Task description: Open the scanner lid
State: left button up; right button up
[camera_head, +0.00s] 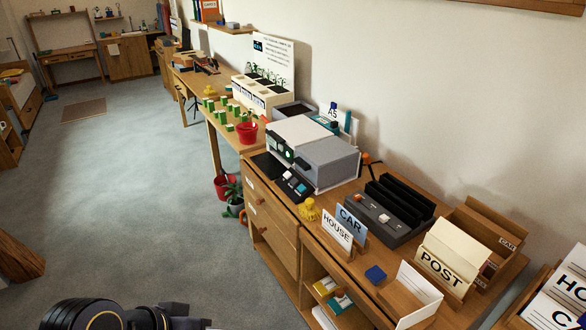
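A white and grey office machine (318,158), which looks like the scanner, stands on the wooden desk against the wall. Its top has a white flat panel (296,134) and a raised grey block beside it; the white panel looks flat and closed, but I cannot tell for sure which part is the lid. A dark control panel (294,186) with small buttons lies at its front. My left gripper (188,323) shows only in part at the bottom edge, far from the machine, and its fingers are cut off by the frame. My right gripper is out of view.
Right of the machine are a yellow duck (310,209), HOUSE (337,229) and CAR (351,223) cards, a black slotted organizer (388,211) and a POST holder (440,262). A red pot (247,131) stands to its left. Open grey floor (150,220) lies before the desk.

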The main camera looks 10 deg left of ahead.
aim_at(299, 131)
jog(key=i+j+z, duration=0.1)
jog(key=i+j, duration=0.4)
jog(key=i+j+z, duration=0.1)
jog(key=i+j, duration=0.4)
jog(key=i+j+z, duration=0.1)
jog(key=i+j, duration=0.35)
jog(key=j, duration=0.25)
jog(key=i+j+z, duration=0.1)
jog(key=i+j, duration=0.35)
jog(key=j, duration=0.2)
